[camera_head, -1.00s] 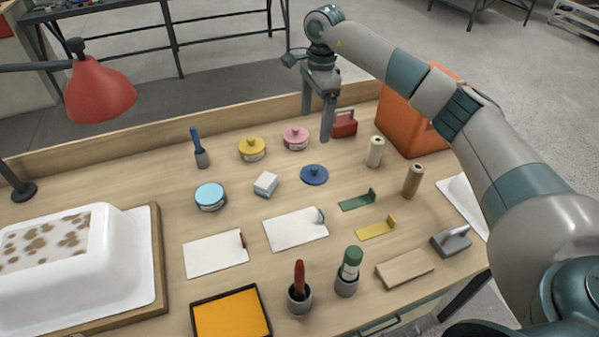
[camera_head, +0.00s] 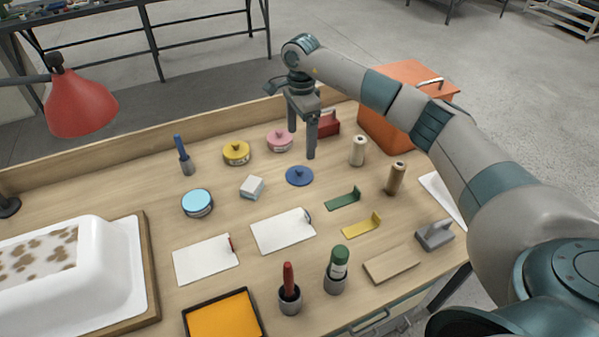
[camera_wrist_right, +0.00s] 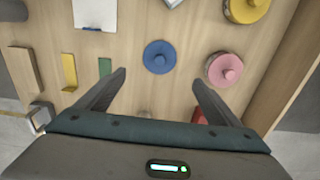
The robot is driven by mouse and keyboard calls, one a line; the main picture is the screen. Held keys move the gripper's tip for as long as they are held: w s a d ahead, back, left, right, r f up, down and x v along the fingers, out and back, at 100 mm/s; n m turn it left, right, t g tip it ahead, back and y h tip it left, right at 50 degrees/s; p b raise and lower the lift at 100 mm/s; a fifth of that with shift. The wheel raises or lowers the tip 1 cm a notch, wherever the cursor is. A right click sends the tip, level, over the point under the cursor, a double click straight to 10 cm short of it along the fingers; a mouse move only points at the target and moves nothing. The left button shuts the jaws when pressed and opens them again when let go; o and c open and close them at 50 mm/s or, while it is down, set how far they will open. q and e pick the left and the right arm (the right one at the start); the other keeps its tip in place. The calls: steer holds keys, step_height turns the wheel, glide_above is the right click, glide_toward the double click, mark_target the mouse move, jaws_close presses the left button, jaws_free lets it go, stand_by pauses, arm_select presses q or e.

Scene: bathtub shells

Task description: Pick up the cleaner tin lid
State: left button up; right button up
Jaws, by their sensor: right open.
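A round blue lid with a small knob (camera_head: 299,176) lies flat on the wooden table, in the middle. It also shows in the right wrist view (camera_wrist_right: 159,57), just beyond the fingertips. My right gripper (camera_head: 302,144) is open and empty above the table, behind and above the blue lid, not touching it. In the right wrist view my right gripper's fingers (camera_wrist_right: 160,77) are spread wide, with the lid centred ahead of the gap. A light blue round tin (camera_head: 198,202) without a knobbed lid stands to the left. My left gripper is not in view.
A yellow tin (camera_head: 236,153) and a pink tin (camera_head: 280,140) with knobbed lids stand behind the lid. A red box (camera_head: 328,125) and an orange case (camera_head: 400,110) are behind right. A white block (camera_head: 252,187) and a green bracket (camera_head: 343,198) flank the lid.

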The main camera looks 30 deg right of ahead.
mark_target(300, 169)
step_height(300, 169, down, 6)
steer(key=shift+p, duration=1.05)
steer(key=shift+f, duration=0.5)
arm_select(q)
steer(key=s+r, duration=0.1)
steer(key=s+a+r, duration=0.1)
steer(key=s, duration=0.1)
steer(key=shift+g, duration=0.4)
arm_select(e)
steer(key=shift+s+a+f+p, duration=0.1)
steer(key=shift+a+f+p, duration=0.05)
steer(key=shift+f+p, duration=0.7)
step_height(300, 169, down, 2)
steer(key=shift+a+p, duration=0.1)
steer(key=shift+p, duration=0.45)
steer(key=shift+f, duration=0.75)
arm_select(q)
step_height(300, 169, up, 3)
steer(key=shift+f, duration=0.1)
